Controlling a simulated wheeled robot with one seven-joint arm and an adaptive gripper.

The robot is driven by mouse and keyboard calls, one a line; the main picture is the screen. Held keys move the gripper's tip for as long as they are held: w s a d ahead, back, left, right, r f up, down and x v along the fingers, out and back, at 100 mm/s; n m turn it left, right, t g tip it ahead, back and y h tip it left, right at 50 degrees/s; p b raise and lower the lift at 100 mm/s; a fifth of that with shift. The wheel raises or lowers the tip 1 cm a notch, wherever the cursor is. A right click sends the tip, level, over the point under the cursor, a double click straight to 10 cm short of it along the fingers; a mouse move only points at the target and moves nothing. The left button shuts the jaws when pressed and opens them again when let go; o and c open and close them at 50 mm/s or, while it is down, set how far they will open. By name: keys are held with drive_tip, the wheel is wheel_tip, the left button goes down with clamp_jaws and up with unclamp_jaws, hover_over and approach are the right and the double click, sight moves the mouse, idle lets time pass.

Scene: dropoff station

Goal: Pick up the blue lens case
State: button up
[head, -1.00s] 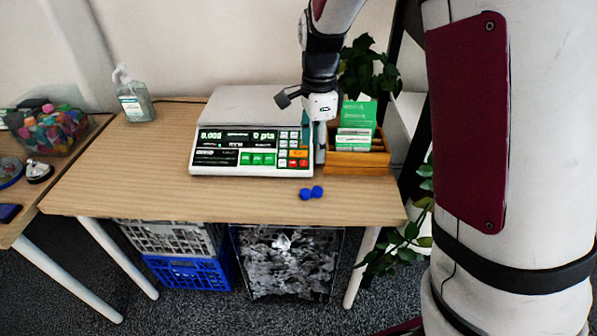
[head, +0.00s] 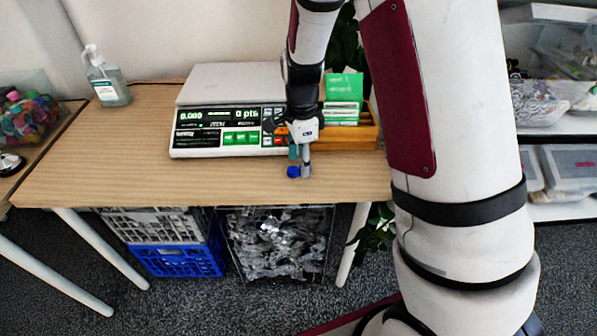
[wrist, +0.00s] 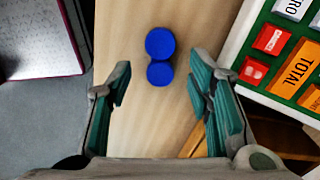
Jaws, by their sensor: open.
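The blue lens case (wrist: 160,58) lies on the wooden table; in the wrist view its two round lids show whole, ahead of the fingertips and roughly midway between them. In the head view the lens case (head: 293,172) shows near the table's front edge, partly hidden by my gripper. My gripper (head: 301,172) is over the table just in front of the scale. In the wrist view my gripper (wrist: 158,92) is open, with its teal-padded fingers apart and nothing between them.
A scale (head: 222,135) with a keypad stands just behind the case. A wooden box (head: 362,138) of green and white cards is behind to the right. A sanitizer bottle (head: 107,80) stands at the back left. The table (head: 120,165) is clear at the front left.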

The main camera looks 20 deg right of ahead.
drive_tip(key=shift+f, duration=0.95)
drive_tip(key=c, duration=0.8)
drive_tip(key=shift+r, duration=0.15)
